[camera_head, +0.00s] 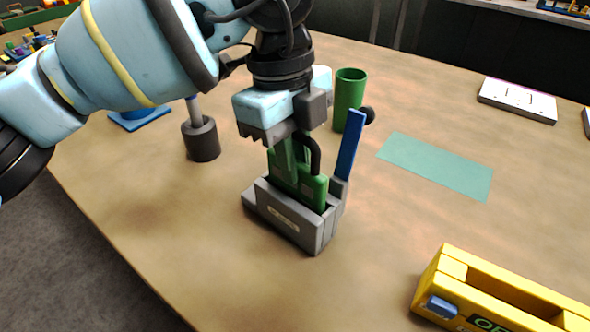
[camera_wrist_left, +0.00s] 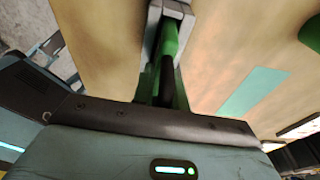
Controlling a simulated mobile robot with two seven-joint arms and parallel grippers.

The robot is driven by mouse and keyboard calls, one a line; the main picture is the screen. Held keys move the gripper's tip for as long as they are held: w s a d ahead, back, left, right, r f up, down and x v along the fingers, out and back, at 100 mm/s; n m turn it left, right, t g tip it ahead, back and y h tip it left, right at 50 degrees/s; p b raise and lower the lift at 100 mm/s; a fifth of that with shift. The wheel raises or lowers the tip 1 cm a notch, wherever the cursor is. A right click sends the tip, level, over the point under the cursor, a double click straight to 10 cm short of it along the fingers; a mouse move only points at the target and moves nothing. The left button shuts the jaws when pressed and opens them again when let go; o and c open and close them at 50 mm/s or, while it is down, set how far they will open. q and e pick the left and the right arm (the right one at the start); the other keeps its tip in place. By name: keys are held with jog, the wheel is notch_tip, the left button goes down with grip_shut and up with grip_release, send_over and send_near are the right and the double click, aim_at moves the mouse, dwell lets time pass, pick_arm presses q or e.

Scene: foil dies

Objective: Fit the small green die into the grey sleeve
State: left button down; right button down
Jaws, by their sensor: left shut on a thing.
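The small green die (camera_head: 312,190) stands upright in the opening of the grey sleeve (camera_head: 284,219), its lower part hidden by the sleeve's front wall. My left gripper (camera_head: 296,160) is directly above and shut on the die's upper part. In the left wrist view the green die (camera_wrist_left: 170,42) shows between the walls of the grey sleeve (camera_wrist_left: 153,22). How deep the die sits cannot be told. My right gripper is in neither view.
A blue lever (camera_head: 349,146) with a dark knob rises at the sleeve's right. A green cylinder (camera_head: 349,98) stands behind, a dark grey cylinder (camera_head: 201,138) at left. A yellow box (camera_head: 452,268) is front right. A teal mat (camera_head: 436,165) lies flat at right.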

pick_arm(q)
jog(key=shift+f, duration=1.2)
jog(key=c, duration=1.4)
grip_release()
jog(key=shift+f, duration=0.15)
jog(key=r, duration=0.4)
jog(key=a+r, duration=0.1)
jog(key=r, duration=0.3)
jog(key=w+r+p, duration=0.1)
jog(key=r, duration=0.3)
jog(key=shift+w+a+r, duration=0.1)
jog(key=shift+a, duration=0.1)
